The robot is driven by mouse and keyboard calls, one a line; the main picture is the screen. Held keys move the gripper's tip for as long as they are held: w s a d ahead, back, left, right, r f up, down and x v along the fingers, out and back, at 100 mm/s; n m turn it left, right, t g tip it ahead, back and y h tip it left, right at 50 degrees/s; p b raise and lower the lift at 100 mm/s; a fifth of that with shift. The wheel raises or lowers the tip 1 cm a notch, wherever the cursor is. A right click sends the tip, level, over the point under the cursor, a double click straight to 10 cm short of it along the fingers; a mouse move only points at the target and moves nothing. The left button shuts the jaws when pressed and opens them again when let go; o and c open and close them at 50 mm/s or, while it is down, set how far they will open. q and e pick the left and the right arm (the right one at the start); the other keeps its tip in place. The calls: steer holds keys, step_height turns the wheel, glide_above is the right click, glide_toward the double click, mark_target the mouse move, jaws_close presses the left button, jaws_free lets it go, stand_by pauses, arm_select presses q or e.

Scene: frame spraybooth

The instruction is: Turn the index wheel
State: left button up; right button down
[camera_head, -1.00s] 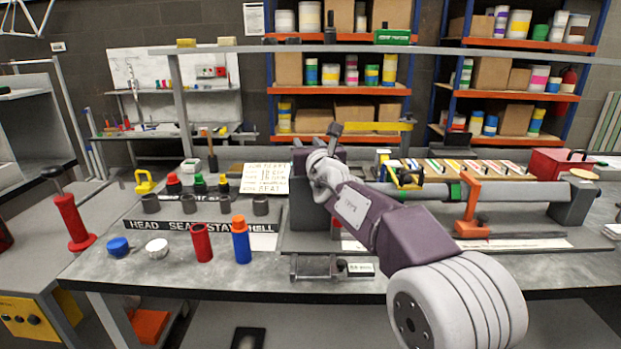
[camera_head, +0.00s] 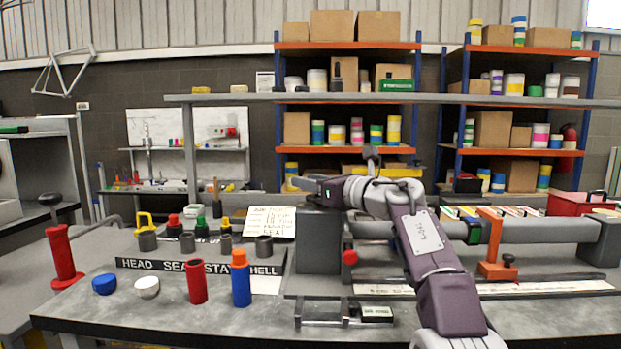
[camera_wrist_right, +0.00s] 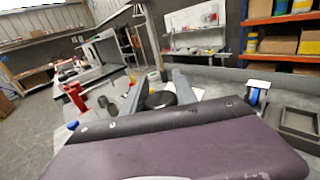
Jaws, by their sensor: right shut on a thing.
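My right arm reaches over the bench in the head view, and its gripper (camera_head: 303,184) is just above the grey headstock block (camera_head: 318,242), partly hidden by my wrist. In the right wrist view, the two grey fingers of my right gripper (camera_wrist_right: 159,92) stand either side of a dark round disc (camera_wrist_right: 159,100), which looks like the index wheel. The fingers are shut on it. In the head view the wheel is hidden or too small to make out. A grey tube (camera_head: 545,230) runs right from the block. My left gripper is in neither view.
A red cylinder (camera_head: 196,282) and a blue cylinder with an orange top (camera_head: 241,280) stand at the bench front. Small cups and a label strip (camera_head: 150,264) are left of the block. An orange clamp (camera_head: 491,245) holds the tube. A grey overhead rail (camera_head: 235,98) crosses behind.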

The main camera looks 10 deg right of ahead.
steer(key=shift+a+f+n+g+y, duration=0.1)
steer(key=shift+f+n+g+y, duration=0.15)
steer(key=shift+n+y, duration=0.2)
steer(key=c, duration=1)
jaws_free()
steer(key=shift+c, duration=0.2)
steer(key=shift+s+r, duration=0.1)
steer(key=shift+r, duration=0.05)
